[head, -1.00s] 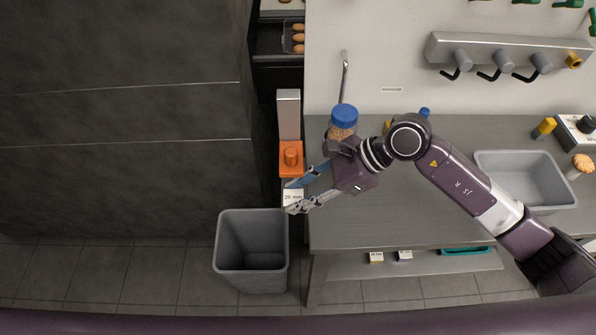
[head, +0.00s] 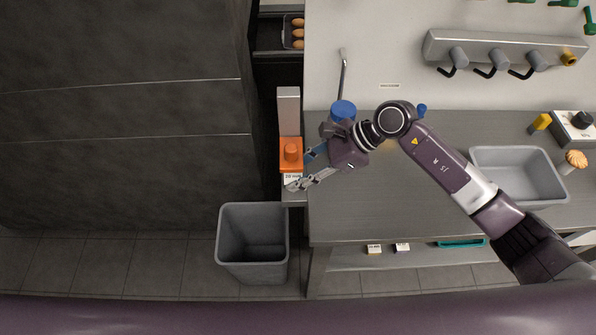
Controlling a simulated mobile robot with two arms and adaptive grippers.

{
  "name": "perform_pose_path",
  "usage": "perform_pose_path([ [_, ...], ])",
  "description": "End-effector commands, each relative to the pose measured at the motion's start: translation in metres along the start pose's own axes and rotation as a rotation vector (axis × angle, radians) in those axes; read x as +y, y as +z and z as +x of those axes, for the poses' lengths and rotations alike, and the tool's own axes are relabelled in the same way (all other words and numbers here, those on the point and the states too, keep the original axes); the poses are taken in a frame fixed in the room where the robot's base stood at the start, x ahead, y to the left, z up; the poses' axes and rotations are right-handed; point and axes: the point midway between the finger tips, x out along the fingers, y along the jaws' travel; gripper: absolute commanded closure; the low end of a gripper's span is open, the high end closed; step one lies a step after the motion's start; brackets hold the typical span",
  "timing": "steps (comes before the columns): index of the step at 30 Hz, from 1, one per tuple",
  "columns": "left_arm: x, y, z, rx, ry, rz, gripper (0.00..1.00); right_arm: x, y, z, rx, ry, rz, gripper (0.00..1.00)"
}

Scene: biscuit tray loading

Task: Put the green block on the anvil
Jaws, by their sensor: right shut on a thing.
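I cannot make out the green block in the head view. My left gripper is not in view.
A grey bin (head: 252,247) stands on the floor below the device. A grey tub (head: 517,174) sits at the bench's right. The bench middle (head: 375,205) is clear. An open drawer (head: 279,50) is above.

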Motion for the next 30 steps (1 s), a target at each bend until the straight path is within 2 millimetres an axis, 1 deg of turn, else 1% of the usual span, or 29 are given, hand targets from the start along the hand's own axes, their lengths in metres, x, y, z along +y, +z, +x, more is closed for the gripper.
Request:
perform_pose_path([
  [1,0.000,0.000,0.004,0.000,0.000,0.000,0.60,0.000,-0.002,0.002,0.000,0.000,0.000,0.97],
  [2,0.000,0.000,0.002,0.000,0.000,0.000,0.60,0.000,-0.001,0.001,0.000,0.000,0.000,0.65],
  [3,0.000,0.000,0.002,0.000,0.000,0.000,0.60,0.000,-0.001,0.001,0.000,0.000,0.000,0.61],
  [12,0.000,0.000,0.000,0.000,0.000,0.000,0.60,0.000,0.000,0.000,0.000,0.000,0.000,0.61],
  [14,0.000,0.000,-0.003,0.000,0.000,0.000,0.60,0.000,0.002,-0.002,0.000,0.000,0.001,0.61],
  [16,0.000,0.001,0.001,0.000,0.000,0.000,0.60,-0.001,-0.001,-0.007,0.001,-0.003,0.000,0.61],
  [20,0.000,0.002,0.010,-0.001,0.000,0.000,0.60,-0.001,-0.002,-0.031,0.002,-0.005,-0.002,0.61],
  [27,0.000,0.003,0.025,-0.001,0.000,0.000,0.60,-0.001,-0.002,-0.084,0.003,-0.005,-0.001,0.61],
  [30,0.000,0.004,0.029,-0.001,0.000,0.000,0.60,-0.001,-0.001,-0.101,0.002,-0.003,0.000,0.61],
])
